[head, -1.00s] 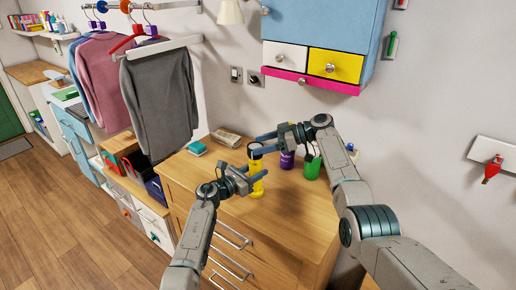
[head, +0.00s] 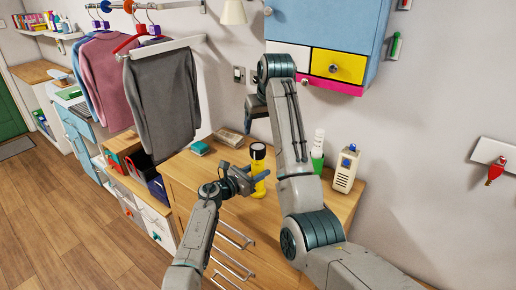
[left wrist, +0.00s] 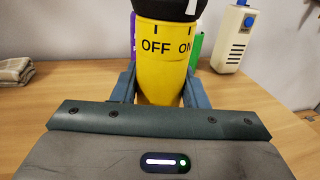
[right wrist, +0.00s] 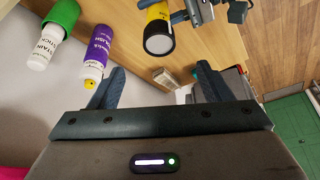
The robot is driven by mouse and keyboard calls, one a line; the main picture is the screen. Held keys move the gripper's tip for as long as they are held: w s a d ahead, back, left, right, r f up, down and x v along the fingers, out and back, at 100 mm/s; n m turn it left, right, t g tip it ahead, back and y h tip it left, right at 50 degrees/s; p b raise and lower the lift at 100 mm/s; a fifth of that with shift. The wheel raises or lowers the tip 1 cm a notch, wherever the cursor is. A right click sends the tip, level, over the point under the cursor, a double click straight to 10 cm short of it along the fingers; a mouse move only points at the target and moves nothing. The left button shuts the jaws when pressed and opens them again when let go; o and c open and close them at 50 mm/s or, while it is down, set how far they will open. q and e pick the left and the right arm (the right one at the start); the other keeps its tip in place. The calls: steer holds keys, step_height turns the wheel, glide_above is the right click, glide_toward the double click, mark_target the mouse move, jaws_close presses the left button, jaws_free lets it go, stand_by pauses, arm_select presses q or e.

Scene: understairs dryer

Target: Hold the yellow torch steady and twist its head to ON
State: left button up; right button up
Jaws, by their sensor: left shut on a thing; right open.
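The yellow torch (head: 258,172) stands upright on the wooden dresser top (head: 227,151), its black head up. In the left wrist view its yellow body (left wrist: 162,62) shows OFF and ON labels. A white mark on the black head (left wrist: 165,10) is above the ON label; the head's top is cut off. My left gripper (head: 257,183) is shut around the torch body, a finger on each side. My right gripper (head: 254,112) is open and empty, raised behind the torch. The right wrist view shows the torch (right wrist: 158,30) beyond its open fingers (right wrist: 158,90).
A folded cloth (head: 230,138) and teal item (head: 200,148) lie left. A wall cabinet (head: 330,67) hangs above.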

mark_target(259, 146)
steer(key=x, duration=1.2)
steer(key=shift+d, duration=0.1)
steer(key=c, duration=1)
steer(key=shift+n+g+y, duration=0.3)
steer(key=shift+n+y, duration=0.2)
steer(key=shift+n, duration=1)
steer(key=shift+r, duration=0.1)
steer(key=o, duration=1)
steer(key=v, duration=1.2)
